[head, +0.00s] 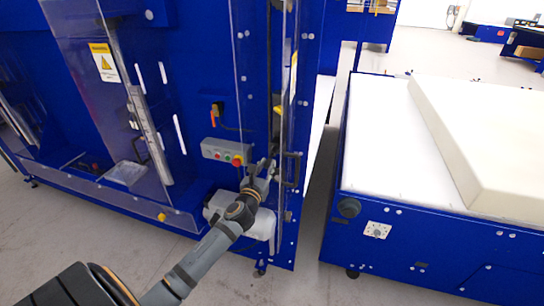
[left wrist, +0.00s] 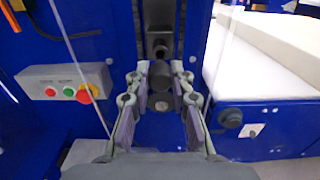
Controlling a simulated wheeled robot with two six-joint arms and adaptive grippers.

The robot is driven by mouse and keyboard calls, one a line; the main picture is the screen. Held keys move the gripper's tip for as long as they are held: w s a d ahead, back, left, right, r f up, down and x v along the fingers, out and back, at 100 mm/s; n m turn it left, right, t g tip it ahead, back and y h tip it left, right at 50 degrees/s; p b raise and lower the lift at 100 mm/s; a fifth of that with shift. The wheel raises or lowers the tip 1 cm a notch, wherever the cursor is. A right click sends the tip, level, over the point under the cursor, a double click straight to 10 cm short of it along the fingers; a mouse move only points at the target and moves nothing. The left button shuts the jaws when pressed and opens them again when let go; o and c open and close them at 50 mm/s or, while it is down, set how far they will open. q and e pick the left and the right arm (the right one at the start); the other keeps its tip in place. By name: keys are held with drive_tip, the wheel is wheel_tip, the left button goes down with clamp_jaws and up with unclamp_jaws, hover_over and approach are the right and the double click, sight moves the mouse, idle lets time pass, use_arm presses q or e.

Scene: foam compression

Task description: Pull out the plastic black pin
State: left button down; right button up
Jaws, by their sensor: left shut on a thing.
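The black pin (left wrist: 160,75) shows in the left wrist view as a short dark cylinder in front of a narrow vertical slot in the blue machine (left wrist: 100,45). The two fingers of my left gripper (left wrist: 159,84) stand on either side of it and are shut on it. In the head view my left gripper (head: 262,168) reaches the machine's right-hand column, beside the button box; the pin is too small and covered to make out there. My right gripper is not in view.
A grey button box (head: 226,152) with coloured buttons sits left of my gripper. Clear panels (head: 245,75) cover the machine's front. To the right, across a narrow gap, a blue-sided table (head: 400,235) bears a large cream foam block (head: 495,130).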

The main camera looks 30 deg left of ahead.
sight(266, 166)
use_arm(q)
drive_tip(key=shift+s, duration=0.1)
idle(0.3)
drive_tip(key=shift+v, duration=2.45)
